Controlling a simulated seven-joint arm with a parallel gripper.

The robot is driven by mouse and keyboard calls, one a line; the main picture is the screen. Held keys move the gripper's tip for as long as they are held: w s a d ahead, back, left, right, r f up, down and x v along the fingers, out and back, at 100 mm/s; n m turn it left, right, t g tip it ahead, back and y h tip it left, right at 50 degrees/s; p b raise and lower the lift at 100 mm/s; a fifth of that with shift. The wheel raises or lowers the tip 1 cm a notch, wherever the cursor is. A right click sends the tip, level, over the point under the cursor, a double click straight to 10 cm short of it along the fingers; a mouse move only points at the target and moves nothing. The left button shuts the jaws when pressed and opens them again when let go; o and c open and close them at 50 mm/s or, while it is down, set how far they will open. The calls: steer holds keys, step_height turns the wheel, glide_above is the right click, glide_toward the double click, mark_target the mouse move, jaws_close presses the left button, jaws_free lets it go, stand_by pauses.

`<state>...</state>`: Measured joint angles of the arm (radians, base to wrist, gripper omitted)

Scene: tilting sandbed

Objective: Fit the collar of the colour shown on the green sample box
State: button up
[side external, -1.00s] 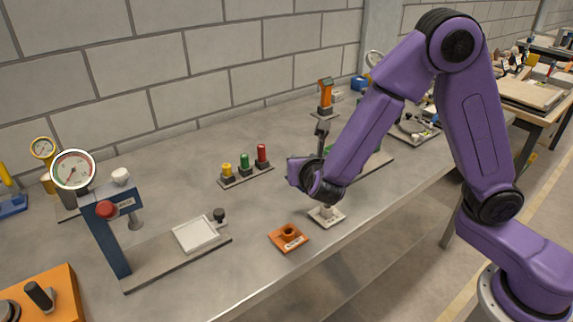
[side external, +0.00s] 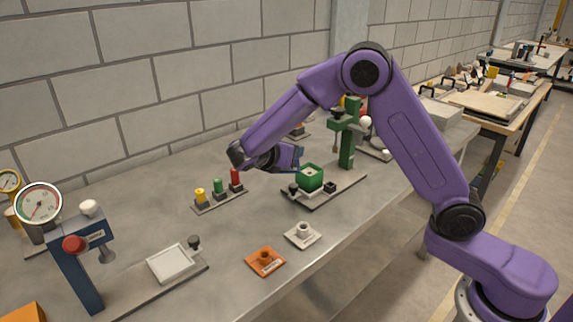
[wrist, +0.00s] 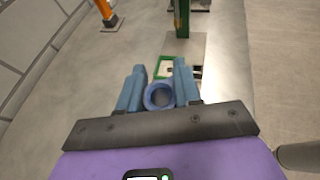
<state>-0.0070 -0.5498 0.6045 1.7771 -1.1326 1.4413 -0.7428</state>
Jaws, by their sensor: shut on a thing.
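My gripper (wrist: 158,82) is shut on a blue ring-shaped collar (wrist: 160,97), which sits between its two fingers in the wrist view. In the side view my gripper (side external: 301,157) is at the upper left of the green sample box (side external: 309,180), and the collar cannot be made out there. The box stands on a grey base plate, below and beside a green post (side external: 348,138). In the wrist view the box (wrist: 163,66) lies beyond the fingertips, partly hidden by them. Any colour mark on it is too small to tell.
A white plate (side external: 294,240) and an orange plate (side external: 256,269) lie near the front edge. Yellow, green and red pegs (side external: 219,188) stand at the left of my gripper. A blue gauge press (side external: 74,268) is far left.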

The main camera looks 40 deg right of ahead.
steer(key=w+d+f+m+g, duration=0.1)
steer(key=d+f+m+g, duration=0.2)
steer(key=d+m+g, duration=0.1)
steer(key=d+f+m+g+y, duration=0.1)
steer(key=d+f+m+g, duration=0.2)
steer(key=d+m+g, duration=0.2)
steer(key=shift+w+d+m+g, duration=0.35)
steer(key=shift+d+g, duration=0.65)
steer(key=shift+d, duration=0.4)
steer(key=shift+f, duration=0.7)
stand_by(0.4)
steer(key=o, duration=1.1)
